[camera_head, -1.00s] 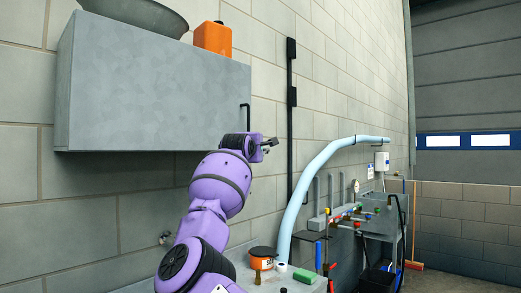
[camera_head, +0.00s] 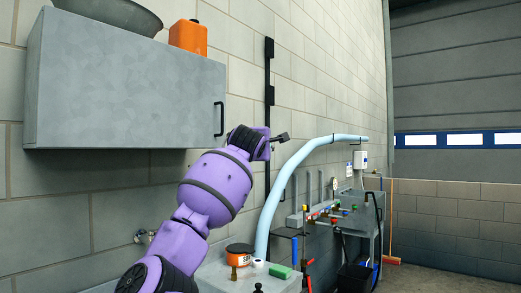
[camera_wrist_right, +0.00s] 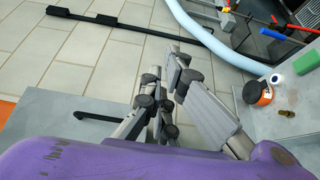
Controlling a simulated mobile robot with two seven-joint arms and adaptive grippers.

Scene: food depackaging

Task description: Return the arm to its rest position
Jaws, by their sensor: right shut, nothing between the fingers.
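My purple right arm rises from the bottom of the head view. Its gripper (camera_head: 281,137) is at the arm's far end, right of the wall cabinet (camera_head: 125,85), and appears small and dark against the wall. In the right wrist view the gripper (camera_wrist_right: 166,76) shows its grey fingers close together and shut, with nothing held. The cabinet's black handle (camera_head: 219,118) lies left of the gripper, clear of it, and the cabinet door looks shut. My left gripper is not in view.
An orange canister (camera_head: 188,37) and a grey bowl (camera_head: 110,12) stand on the cabinet. Below, a counter holds an orange jar (camera_head: 240,256) and a green sponge (camera_head: 280,271). A pale blue pipe (camera_head: 285,180) and a black wall bar (camera_head: 269,75) are behind the gripper.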

